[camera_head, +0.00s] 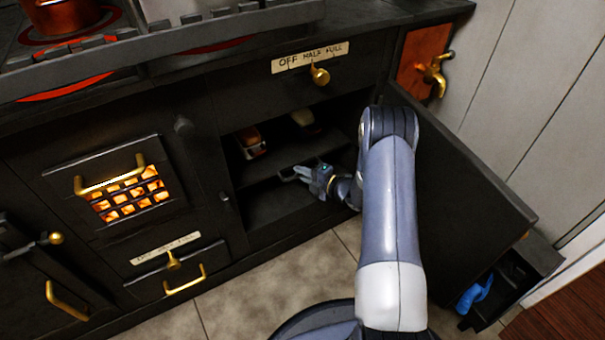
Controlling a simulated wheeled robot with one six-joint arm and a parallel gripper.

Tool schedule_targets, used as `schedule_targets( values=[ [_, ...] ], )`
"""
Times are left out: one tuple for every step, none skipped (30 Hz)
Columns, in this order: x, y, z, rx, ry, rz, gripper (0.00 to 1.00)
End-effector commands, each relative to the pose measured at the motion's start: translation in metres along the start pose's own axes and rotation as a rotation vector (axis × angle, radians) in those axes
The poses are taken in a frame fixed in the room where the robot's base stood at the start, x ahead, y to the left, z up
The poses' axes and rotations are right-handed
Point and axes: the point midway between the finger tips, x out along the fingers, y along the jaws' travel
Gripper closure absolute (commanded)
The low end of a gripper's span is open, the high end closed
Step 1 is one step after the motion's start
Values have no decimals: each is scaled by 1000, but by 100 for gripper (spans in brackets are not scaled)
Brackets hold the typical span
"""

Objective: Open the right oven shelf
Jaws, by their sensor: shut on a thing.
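The right oven (285,205) is a dark compartment in the black stove, and its door (470,195) stands swung open to the right. Inside is a dark oven shelf (262,182) at mid height. My gripper (300,174) reaches into the opening and is shut at the front of this shelf, on what looks like its dark front bar. The exact contact is small and dark. My arm hides the right part of the opening and the door's hinge side.
Two loaf-like items (250,143) (304,120) sit on an upper level in the oven. A brass tap (433,72) juts out at upper right. A low black box (510,280) with a blue thing (475,296) stands beyond the door. Tiled floor (270,285) in front is clear.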

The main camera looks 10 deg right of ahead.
Motion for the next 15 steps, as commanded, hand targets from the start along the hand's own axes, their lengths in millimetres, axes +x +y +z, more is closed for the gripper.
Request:
schedule_targets(
  values=[
    [0, 0, 0, 0, 0, -1, 100],
    [0, 0, 0, 0, 0, -1, 100],
    [0, 0, 0, 0, 0, -1, 100],
    [0, 0, 0, 0, 0, -1, 100],
    [0, 0, 0, 1, 0, -1, 100],
    [0, 0, 0, 1, 0, -1, 100],
    [0, 0, 0, 1, 0, -1, 100],
    [-1, -1, 0, 1, 0, -1, 100],
    [-2, -1, -1, 1, 0, -1, 100],
    [-3, -1, -1, 1, 0, -1, 100],
    [-4, -1, -2, 2, 0, -2, 100],
    [-7, -1, -3, 2, 0, -1, 100],
    [-10, -2, -4, 2, 0, -1, 100],
    [-13, -2, -5, 2, -1, -2, 100],
    [-18, -3, -7, 4, -1, -2, 100]
  ],
)
